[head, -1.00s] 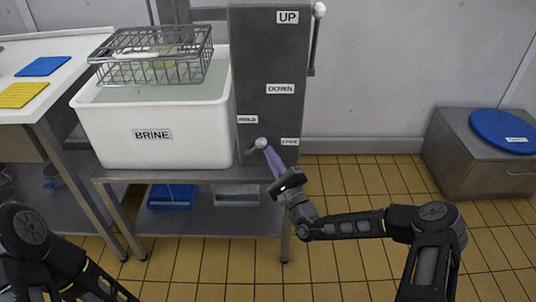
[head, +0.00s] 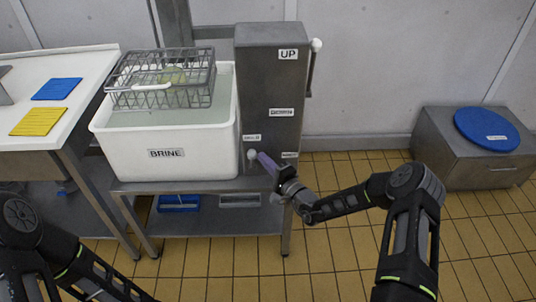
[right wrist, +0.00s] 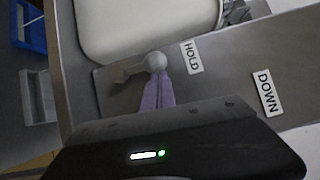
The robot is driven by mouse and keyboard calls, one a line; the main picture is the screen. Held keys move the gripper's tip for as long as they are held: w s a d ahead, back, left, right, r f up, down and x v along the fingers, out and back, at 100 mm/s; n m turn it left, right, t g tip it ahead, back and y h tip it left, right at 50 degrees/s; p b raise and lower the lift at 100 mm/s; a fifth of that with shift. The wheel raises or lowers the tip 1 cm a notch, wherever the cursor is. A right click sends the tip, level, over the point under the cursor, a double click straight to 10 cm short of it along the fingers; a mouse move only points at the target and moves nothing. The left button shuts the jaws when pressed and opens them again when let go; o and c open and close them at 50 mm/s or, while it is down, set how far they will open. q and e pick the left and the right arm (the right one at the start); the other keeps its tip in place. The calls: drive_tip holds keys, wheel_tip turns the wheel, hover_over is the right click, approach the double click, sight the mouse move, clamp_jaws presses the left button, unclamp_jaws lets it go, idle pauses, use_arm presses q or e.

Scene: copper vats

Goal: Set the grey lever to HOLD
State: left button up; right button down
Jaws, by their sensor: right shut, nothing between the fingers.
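The grey lever (head: 252,154) is low on the front of the grey steel column, with a pale round knob. In the right wrist view the lever (right wrist: 156,61) points from its pivot toward the HOLD label (right wrist: 191,57), its knob just short of that label. In the head view the HOLD label (head: 252,138) is just above the knob. My right gripper (head: 264,160) is shut and empty. Its lavender fingers, also in the right wrist view (right wrist: 159,88), reach the knob and appear to touch it. My left gripper is out of view; only part of the left arm shows.
The column (head: 270,75) also has UP and DOWN labels and a second lever (head: 315,55) on its right side. A white BRINE vat (head: 165,152) stands close left, with a wire basket (head: 160,98) above it. Floor on the right is open before a steel box (head: 470,165).

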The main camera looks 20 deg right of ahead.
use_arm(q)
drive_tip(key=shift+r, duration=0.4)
use_arm(e)
drive_tip(key=shift+w+a+r, duration=0.1)
drive_tip(key=shift+a, duration=0.15)
